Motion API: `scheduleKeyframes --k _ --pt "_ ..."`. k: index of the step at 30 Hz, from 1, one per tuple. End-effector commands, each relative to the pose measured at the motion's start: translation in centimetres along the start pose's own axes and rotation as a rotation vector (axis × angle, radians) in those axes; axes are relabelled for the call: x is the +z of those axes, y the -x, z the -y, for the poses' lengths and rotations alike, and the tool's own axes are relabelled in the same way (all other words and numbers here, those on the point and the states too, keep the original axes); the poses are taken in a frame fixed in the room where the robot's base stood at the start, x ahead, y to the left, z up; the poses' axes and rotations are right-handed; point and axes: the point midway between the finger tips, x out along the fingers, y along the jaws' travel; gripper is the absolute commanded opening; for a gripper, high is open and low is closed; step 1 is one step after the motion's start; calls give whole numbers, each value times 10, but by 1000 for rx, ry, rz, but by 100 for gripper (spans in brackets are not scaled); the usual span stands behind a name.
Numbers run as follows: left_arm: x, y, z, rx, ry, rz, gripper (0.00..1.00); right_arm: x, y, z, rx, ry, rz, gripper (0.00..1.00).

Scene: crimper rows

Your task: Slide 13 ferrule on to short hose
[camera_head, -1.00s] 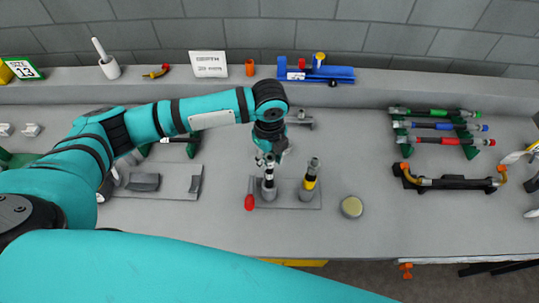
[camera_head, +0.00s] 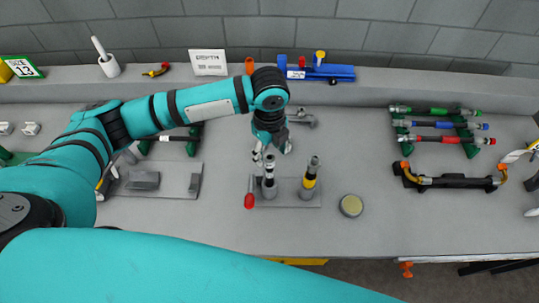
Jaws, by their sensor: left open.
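A base plate (camera_head: 285,204) at the table's middle holds two upright posts. My left gripper (camera_head: 259,157) is open, pointing down just above and beside the left post's top, partly hidden by my wrist. I cannot see anything between its fingers. A dark hose (camera_head: 178,138) lies on a green rack at the left; I cannot tell whether it is the short hose.
Hoses with green (camera_head: 434,111), blue (camera_head: 443,125) and red (camera_head: 445,139) ends lie on a rack at the right. A black hose fixture (camera_head: 450,183) lies below it. A round disc (camera_head: 351,206) sits by the posts. A green sign (camera_head: 24,68) reads 13.

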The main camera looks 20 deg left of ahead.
Motion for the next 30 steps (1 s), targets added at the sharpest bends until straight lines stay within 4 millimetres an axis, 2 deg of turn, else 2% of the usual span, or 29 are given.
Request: scheduleKeyframes --k 1,6,12,18,30 --pt "0 12 1 -4 -1 1 55 0 0 0 0 0 0 0" --pt "0 49 1 -4 -1 1 55 0 0 1 -1 0 0 0" --pt "0 79 1 -2 0 0 55 0 0 1 -1 -1 0 0" --pt "0 89 0 1 0 -1 55 0 0 1 -1 -1 0 0" --pt "0 89 0 1 0 -1 55 0 0 1 -1 -1 0 0"
